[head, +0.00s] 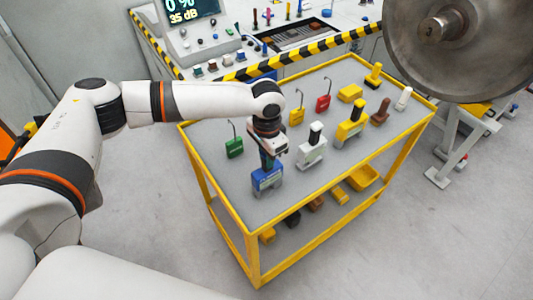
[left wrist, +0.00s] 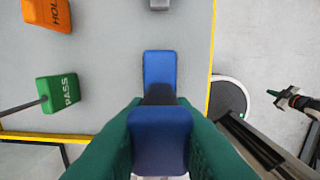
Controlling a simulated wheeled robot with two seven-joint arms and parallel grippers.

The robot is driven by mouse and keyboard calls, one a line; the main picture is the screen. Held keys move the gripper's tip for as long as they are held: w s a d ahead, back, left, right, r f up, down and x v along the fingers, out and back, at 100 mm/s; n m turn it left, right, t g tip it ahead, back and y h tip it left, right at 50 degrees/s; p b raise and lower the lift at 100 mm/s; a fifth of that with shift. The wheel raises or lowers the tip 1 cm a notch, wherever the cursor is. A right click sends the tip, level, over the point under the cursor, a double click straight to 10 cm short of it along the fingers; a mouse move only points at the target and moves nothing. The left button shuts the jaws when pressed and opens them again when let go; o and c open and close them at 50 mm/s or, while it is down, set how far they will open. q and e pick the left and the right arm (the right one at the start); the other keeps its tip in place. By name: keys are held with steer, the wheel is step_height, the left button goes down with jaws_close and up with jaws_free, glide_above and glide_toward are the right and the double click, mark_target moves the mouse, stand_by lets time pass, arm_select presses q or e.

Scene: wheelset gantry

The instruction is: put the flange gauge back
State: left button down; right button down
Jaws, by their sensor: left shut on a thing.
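My left gripper (head: 268,160) is shut on the black handle of a blue block-shaped gauge (head: 267,181), near the front left edge of the table top. In the left wrist view the green fingers (left wrist: 160,135) close around the gauge from both sides, and its blue body (left wrist: 159,68) extends ahead of them. The gauge is upright and low over the grey surface; I cannot tell whether it touches. A small gripper-like part with a green tip (left wrist: 282,96), probably my right gripper, shows at the right of the wrist view. Its jaws are unclear.
The yellow-framed table (head: 230,208) also holds a green PASS tag block (head: 234,147), a white block with black handle (head: 312,150), a yellow one (head: 350,127) and a red tag block (head: 323,103). A large steel wheel (head: 455,50) hangs at upper right. Grey surface is free left of the gauge.

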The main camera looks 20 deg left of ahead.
arm_select(q)
steer(key=c, duration=1.4)
jaws_free()
steer(key=shift+s+f, duration=0.1)
steer(key=shift+f, duration=0.4)
steer(key=shift+o, duration=0.7)
steer(key=shift+w, duration=0.25)
steer(key=shift+s+r, duration=0.1)
steer(key=shift+b, duration=1.05)
steer(key=r, duration=0.1)
steer(key=r+b, duration=0.1)
steer(key=r, duration=0.1)
steer(key=shift+d+r, duration=0.3)
steer(key=shift+r, duration=0.05)
step_height(320, 180, up, 7)
steer(key=shift+d+f+b, duration=0.1)
steer(key=shift+d+b, duration=0.05)
steer(key=shift+b, duration=0.65)
steer(key=shift+r, duration=0.65)
